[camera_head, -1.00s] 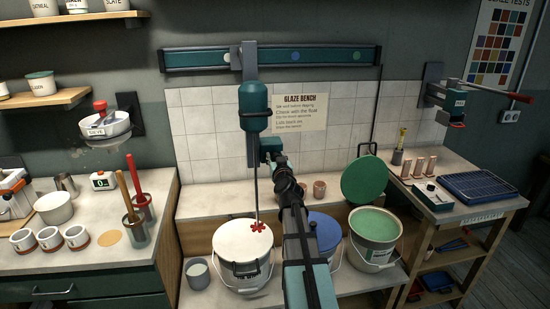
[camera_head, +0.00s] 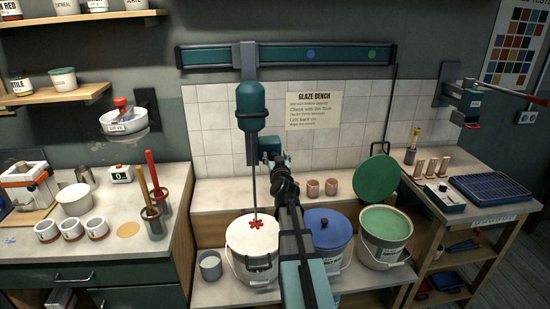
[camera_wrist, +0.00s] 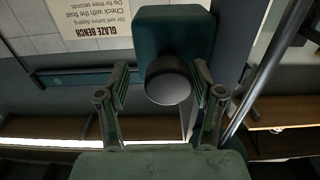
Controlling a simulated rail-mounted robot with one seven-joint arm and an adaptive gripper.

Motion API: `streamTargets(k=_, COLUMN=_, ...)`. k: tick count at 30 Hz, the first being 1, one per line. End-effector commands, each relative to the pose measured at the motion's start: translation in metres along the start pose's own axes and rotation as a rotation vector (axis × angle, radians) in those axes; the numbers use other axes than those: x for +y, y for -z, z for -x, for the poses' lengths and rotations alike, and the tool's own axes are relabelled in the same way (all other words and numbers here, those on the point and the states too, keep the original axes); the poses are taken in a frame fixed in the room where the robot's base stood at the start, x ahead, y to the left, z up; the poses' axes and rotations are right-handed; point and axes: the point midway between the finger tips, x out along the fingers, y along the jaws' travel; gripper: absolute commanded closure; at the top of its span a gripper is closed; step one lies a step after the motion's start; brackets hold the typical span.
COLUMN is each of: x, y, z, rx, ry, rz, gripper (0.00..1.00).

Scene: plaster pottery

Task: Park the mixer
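The mixer (camera_head: 251,107) is a teal motor unit hanging from a grey carriage on the wall rail (camera_head: 320,55). Its thin shaft runs down to a red propeller (camera_head: 257,224), which shows against the white bucket (camera_head: 252,247); I cannot tell how far above it. My gripper (camera_head: 270,152) is beside the mixer's lower right side. In the wrist view, my gripper's fingers (camera_wrist: 161,92) stand apart on either side of a grey round end (camera_wrist: 168,88) under a teal block. A gap shows at the left finger; contact at the right is unclear.
A blue-lidded bucket (camera_head: 327,230) and a bucket of green glaze (camera_head: 384,235) stand right of the white one. A green lid (camera_head: 376,179) leans behind them. A grey cup (camera_head: 210,265) is at the left. The rail right of the carriage is clear.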

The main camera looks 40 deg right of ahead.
Motion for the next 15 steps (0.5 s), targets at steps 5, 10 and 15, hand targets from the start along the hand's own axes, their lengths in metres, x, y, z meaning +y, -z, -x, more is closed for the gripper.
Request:
streamTargets(k=5, x=-0.0007, y=-0.0002, z=0.0003, rx=-0.001, ry=0.001, rz=0.0, gripper=0.33)
streamTargets(k=10, x=-0.0008, y=-0.0003, z=0.0004, rx=-0.001, ry=0.002, rz=0.0, gripper=0.33)
streamTargets(k=15, x=-0.0011, y=-0.0003, z=0.0013, rx=-0.002, ry=0.002, rz=0.0, gripper=0.33)
